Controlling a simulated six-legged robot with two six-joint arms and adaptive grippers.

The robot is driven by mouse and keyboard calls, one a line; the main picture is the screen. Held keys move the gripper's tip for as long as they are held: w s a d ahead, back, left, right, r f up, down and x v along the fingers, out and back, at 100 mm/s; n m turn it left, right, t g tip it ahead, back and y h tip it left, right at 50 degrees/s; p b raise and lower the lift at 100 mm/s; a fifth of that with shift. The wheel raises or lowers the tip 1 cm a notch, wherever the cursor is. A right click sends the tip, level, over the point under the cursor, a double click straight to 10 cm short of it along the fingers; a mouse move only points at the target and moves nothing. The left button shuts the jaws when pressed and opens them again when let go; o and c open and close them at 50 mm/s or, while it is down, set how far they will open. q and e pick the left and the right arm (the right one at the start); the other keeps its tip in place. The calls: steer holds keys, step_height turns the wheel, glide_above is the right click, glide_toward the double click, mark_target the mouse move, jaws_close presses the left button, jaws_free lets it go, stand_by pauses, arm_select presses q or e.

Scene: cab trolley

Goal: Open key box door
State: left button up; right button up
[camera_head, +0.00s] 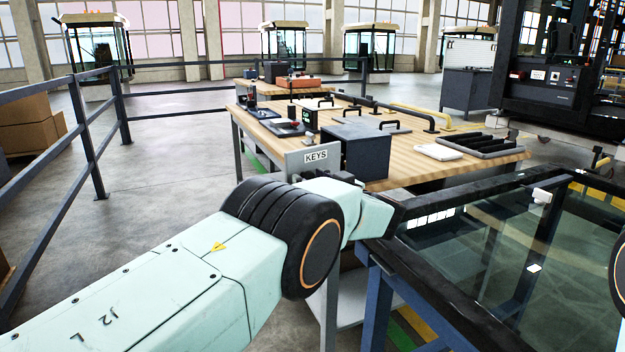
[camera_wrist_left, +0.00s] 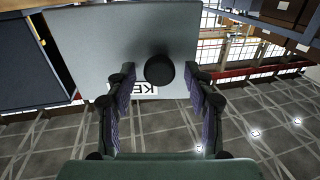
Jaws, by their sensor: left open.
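The key box (camera_head: 366,152) is a dark blue-grey box on the wooden bench. Its light grey door (camera_head: 300,160) carries a KEYS label and stands out to the left of the box, so it looks swung open. In the left wrist view the door (camera_wrist_left: 215,25) fills the upper middle, with a round black knob (camera_wrist_left: 159,71) and part of the label below it. My left gripper (camera_head: 318,174) is at the door. Its open fingers (camera_wrist_left: 162,92) are on either side of the knob, with gaps to it. My right gripper is out of view.
The bench (camera_head: 400,168) holds a dark tray (camera_head: 480,147), a white pad (camera_head: 438,152) and black and yellow handles. A dark-framed glass panel (camera_head: 480,240) lies at right front. A railing (camera_head: 88,145) runs along the left, with open floor between it and the bench.

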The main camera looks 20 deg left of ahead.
arm_select(q)
step_height(320, 180, up, 10)
stand_by(0.6)
